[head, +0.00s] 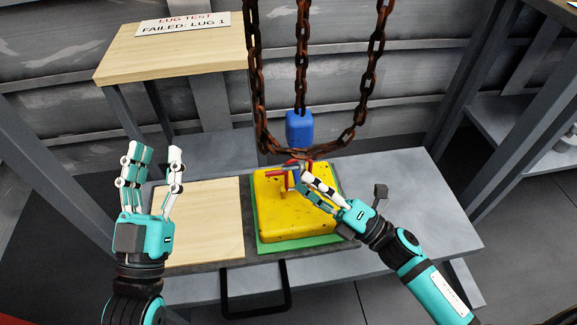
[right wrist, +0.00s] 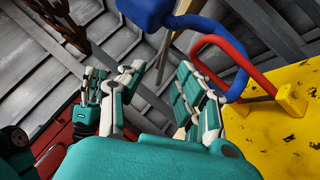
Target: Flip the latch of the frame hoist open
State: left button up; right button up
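The hoist's blue hook block (head: 299,128) hangs from a rusty chain above a yellow block (head: 290,222). In the right wrist view the blue hook (right wrist: 241,72) curves around the red handle (right wrist: 268,84) of the yellow block. A thin grey-tan bar (right wrist: 165,58) hangs below the blue block; it may be the latch, but I cannot tell its position. My right gripper (head: 308,183) is beside the hook and red handle, its fingers apart in the wrist view with nothing clearly held. My left gripper (head: 152,165) is open and empty above the wooden board.
Long rusty chains (head: 256,85) loop around the hook. The yellow block sits on a green mat (head: 262,245) on a grey table (head: 420,205). A wooden board (head: 212,215) lies to its left. A raised wooden shelf (head: 180,52) bears a "LUG TEST FAILED: LUG 1" sign (head: 183,22).

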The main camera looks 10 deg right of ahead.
aim_at(288, 166)
jog(key=x, duration=0.5)
jog(key=shift+w+a+r, duration=0.1)
jog(key=shift+w+a, duration=0.15)
jog(key=shift+a, duration=0.05)
grip_shut()
